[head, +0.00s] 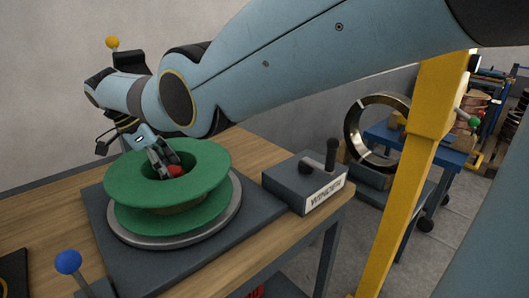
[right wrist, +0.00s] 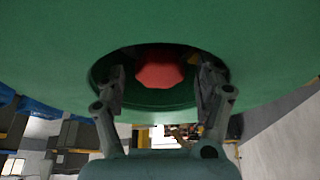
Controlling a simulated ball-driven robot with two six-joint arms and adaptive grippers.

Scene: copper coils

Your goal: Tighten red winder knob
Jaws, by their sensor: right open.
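The red winder knob (head: 175,171) sits in the central hole of the green spool (head: 212,158) on the winder. In the right wrist view the knob (right wrist: 160,72) shows as a faceted red shape inside the hole of the spool (right wrist: 60,40). My right gripper (head: 166,168) reaches down into the hole from above. In the right wrist view its two fingers (right wrist: 162,82) stand apart, one on each side of the knob, with a visible gap on both sides. The knob's lower part is hidden. My left gripper is not in view.
The spool rests on a round grey plate (head: 233,205) on a dark base on the wooden table (head: 50,212). A grey box labelled WINDER (head: 300,184) with a black lever stands to the right. A blue ball-topped lever (head: 68,262) is at front left. A yellow post (head: 405,190) stands at right.

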